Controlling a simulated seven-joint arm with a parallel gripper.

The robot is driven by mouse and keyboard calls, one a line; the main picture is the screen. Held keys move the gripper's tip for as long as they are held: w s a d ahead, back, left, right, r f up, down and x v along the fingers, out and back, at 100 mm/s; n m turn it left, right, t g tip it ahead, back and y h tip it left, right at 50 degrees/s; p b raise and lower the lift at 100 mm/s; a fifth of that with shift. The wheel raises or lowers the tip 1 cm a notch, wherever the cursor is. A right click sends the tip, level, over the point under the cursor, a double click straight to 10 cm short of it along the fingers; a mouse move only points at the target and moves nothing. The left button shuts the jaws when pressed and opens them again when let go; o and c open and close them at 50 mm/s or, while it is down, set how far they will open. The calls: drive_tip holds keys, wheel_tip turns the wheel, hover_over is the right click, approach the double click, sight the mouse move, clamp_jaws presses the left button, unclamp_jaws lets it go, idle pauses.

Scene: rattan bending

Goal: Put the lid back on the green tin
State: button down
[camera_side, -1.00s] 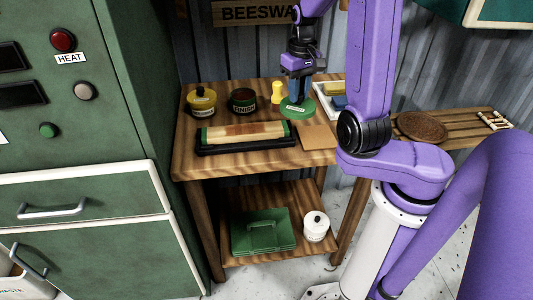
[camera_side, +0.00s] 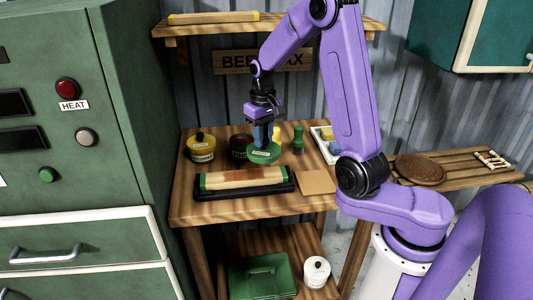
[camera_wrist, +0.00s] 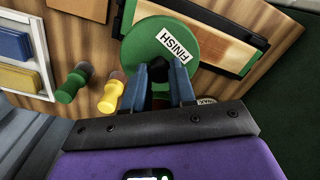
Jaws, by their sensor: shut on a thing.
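My gripper (camera_side: 262,143) is shut on the green lid (camera_side: 268,155), and its blue fingers (camera_wrist: 158,92) pinch the lid's dark knob. The wrist view shows the lid (camera_wrist: 150,45) from above with a white FINISH label, and it hides what is beneath it. In the side view the lid is just right of the open tin (camera_side: 239,147), slightly overlapping it in the picture. The tin looks dark inside with a pale label. How high the lid hangs is hard to tell.
A yellow tin (camera_side: 201,147) with a black knob stands left. A yellow peg-like piece (camera_wrist: 110,97) and a green one (camera_side: 298,140) stand right of the lid. A white tray (camera_side: 324,146) holds blocks.

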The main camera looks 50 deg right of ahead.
drive_tip(key=w+d+r+m, duration=0.1)
drive_tip(key=w+d+m, duration=0.45)
drive_tip(key=m, duration=0.75)
drive_tip(key=w+d+r+m, duration=0.2)
drive_tip(key=w+m, duration=0.7)
drive_tip(key=m, duration=0.3)
drive_tip(key=shift+a+f, duration=0.1)
drive_tip(key=shift+f, duration=3.3)
drive_tip(key=shift+f, duration=0.15)
drive_tip(key=shift+c, duration=1.9)
unclamp_jaws()
